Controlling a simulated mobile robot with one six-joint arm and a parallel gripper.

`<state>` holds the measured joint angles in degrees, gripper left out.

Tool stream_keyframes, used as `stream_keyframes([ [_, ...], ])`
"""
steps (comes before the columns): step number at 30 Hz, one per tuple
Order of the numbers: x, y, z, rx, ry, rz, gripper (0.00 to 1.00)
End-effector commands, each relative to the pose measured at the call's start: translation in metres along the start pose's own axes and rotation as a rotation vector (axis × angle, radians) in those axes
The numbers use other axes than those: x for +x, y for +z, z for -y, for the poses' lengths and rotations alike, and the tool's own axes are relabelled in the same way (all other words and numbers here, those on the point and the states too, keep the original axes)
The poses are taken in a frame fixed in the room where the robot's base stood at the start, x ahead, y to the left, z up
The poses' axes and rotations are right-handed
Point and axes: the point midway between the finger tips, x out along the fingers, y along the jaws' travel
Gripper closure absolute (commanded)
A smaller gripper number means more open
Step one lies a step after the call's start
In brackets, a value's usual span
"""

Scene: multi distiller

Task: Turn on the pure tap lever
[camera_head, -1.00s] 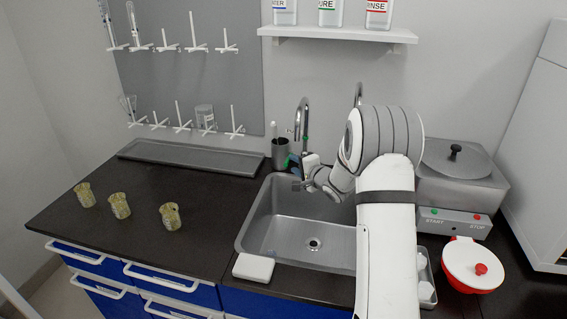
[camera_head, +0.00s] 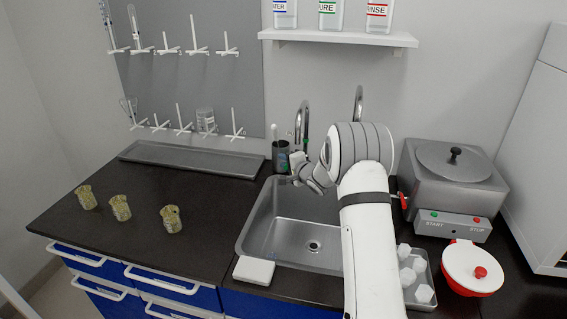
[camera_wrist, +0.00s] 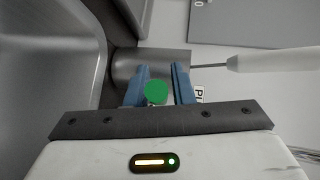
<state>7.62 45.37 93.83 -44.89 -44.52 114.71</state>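A round green piece (camera_wrist: 156,92), which looks like the end of the pure tap lever, shows between my gripper's blue fingers in the wrist view. My gripper (camera_wrist: 161,70) is open, its fingers on either side of the green piece with a small gap at the right. A partly covered label beginning "PU" (camera_wrist: 199,95) is just right of the fingers. In the head view, my gripper (camera_head: 293,170) is low beside the left curved tap (camera_head: 302,118) at the sink's back-left corner. The lever itself is mostly hidden there.
The metal sink (camera_head: 262,220) lies below my arm. A dark cup (camera_head: 280,156) with a white-handled tool stands close left of the tap; it also shows beyond the fingers (camera_wrist: 130,65). A second tap (camera_head: 358,103) and a distiller (camera_head: 430,180) are to the right.

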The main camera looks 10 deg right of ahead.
Motion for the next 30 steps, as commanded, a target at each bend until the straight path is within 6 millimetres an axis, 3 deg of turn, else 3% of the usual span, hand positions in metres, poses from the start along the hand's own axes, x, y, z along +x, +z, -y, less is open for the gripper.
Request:
stream_keyframes([
  [8,0.000,-0.001,0.000,0.000,0.000,-0.001,1.00],
  [22,0.001,0.000,-0.001,0.002,-0.001,-0.012,1.00],
  [30,0.011,0.005,-0.001,0.027,0.000,-0.142,1.00],
])
